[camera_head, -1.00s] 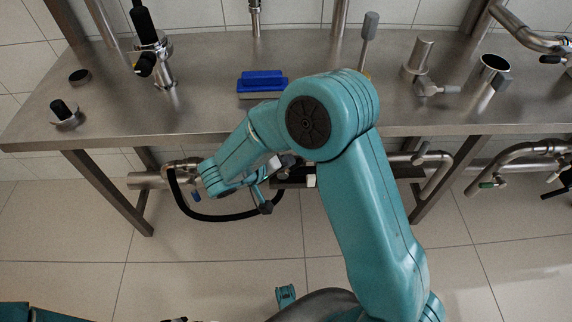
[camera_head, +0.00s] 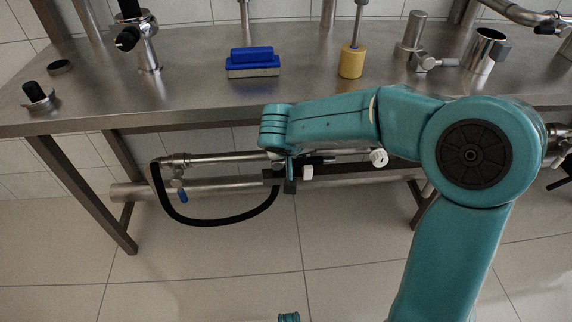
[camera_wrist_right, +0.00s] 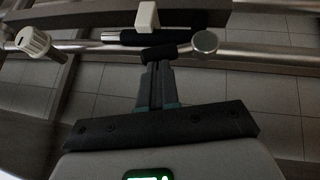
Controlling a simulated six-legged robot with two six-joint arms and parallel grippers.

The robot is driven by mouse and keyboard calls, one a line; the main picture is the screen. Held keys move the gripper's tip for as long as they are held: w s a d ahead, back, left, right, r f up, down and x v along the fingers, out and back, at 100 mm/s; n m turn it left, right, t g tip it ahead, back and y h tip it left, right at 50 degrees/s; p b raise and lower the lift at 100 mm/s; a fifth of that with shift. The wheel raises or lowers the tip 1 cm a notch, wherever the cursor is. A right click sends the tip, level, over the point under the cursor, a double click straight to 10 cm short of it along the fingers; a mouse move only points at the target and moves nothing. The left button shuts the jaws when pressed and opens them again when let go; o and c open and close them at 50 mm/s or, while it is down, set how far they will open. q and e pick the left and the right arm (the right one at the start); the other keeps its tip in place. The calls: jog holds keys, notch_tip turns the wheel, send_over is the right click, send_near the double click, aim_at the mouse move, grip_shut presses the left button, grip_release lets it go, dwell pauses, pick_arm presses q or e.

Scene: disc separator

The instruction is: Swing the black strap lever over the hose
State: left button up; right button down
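The black hose (camera_head: 215,221) hangs in a loop below the table, from the pipe's left end to the dark bracket near the middle. My right arm comes in from the right, and its gripper (camera_head: 290,178) is at that bracket, partly hidden by the wrist. In the right wrist view the right gripper's fingers (camera_wrist_right: 157,72) are together. Their tips are at a short black bar (camera_wrist_right: 165,52) with a round metal end. It may be the strap lever; I cannot tell whether the tips touch it.
A metal pipe (camera_head: 225,158) runs under the table (camera_head: 200,105). A white block (camera_wrist_right: 147,15) and a white knob (camera_wrist_right: 33,41) are close to the right gripper. A blue block (camera_head: 252,57) and a yellow-ended tool (camera_head: 352,62) are on the table. The floor below is clear.

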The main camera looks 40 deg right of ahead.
pick_arm(q)
jog(key=shift+t, duration=0.3)
jog(key=shift+w+a+f+b, duration=0.15)
jog(key=shift+w+f+b, duration=0.15)
jog(key=shift+f+b, duration=0.25)
jog(key=shift+w+a+f+b, duration=0.1)
jog(key=shift+w+f+b, duration=0.25)
jog(key=shift+f, duration=0.3)
jog(key=shift+w+a+f+b, duration=0.15)
jog(key=shift+w+f+b, duration=0.1)
jog(key=shift+f+b, duration=0.3)
pick_arm(e)
jog(key=shift+s+d+f+m+t+y, duration=0.25)
jog(key=shift+d+f+t+y, duration=0.15)
jog(key=shift+y, duration=0.2)
jog(key=shift+s+d+f+m+t+y, duration=0.1)
jog(key=shift+d+f+m+t+y, duration=0.25)
jog(key=shift+y, duration=0.25)
pick_arm(q)
jog(key=shift+d, duration=0.1)
pick_arm(e)
jog(key=shift+a+r, duration=0.1)
jog(key=shift+r, duration=0.05)
